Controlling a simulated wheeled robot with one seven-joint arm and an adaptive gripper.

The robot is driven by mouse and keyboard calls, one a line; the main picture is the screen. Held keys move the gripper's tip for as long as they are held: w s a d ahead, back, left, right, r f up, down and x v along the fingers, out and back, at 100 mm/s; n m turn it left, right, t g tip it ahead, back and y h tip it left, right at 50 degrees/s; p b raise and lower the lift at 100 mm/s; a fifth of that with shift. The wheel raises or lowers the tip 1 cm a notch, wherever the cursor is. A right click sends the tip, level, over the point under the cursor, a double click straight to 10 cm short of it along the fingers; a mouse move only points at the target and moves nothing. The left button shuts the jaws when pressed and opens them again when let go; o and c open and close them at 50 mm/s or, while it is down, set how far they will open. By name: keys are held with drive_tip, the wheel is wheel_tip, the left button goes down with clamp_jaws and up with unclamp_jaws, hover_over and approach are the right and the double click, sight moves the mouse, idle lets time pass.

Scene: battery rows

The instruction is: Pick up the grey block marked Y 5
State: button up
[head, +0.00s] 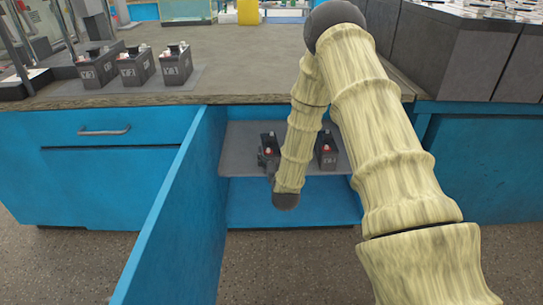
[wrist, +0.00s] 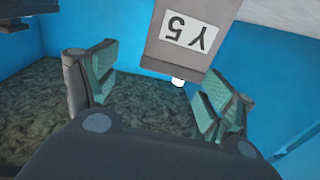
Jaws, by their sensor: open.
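The grey block marked Y 5 (wrist: 178,58) shows upside down in the wrist view, its white label facing me and a small white tip pointing down in the picture. My gripper (wrist: 155,66) is open, with one green-padded finger to either side of the block's lower end in the picture. The fingers are not closed on it, and I cannot tell how far the block reaches between them.
The shelf (head: 235,150) is inside a blue cabinet, with its open door (head: 180,215) on the left. The worktop (head: 240,65) is above, with three similar blocks on a mat at left. A dark object (wrist: 15,18) is at the wrist view's upper left.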

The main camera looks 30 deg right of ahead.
sight(271, 143)
drive_tip(key=b+x, duration=0.1)
drive_tip(key=x, duration=0.2)
drive_tip(key=b+x, duration=0.1)
drive_tip(key=shift+w+a+f+b, duration=0.1)
drive_tip(key=shift+w+a+b, duration=0.05)
drive_tip(key=shift+w+b, duration=0.3)
drive_tip(key=shift+w, duration=0.45)
clamp_jaws()
drive_tip(key=shift+r, duration=0.2)
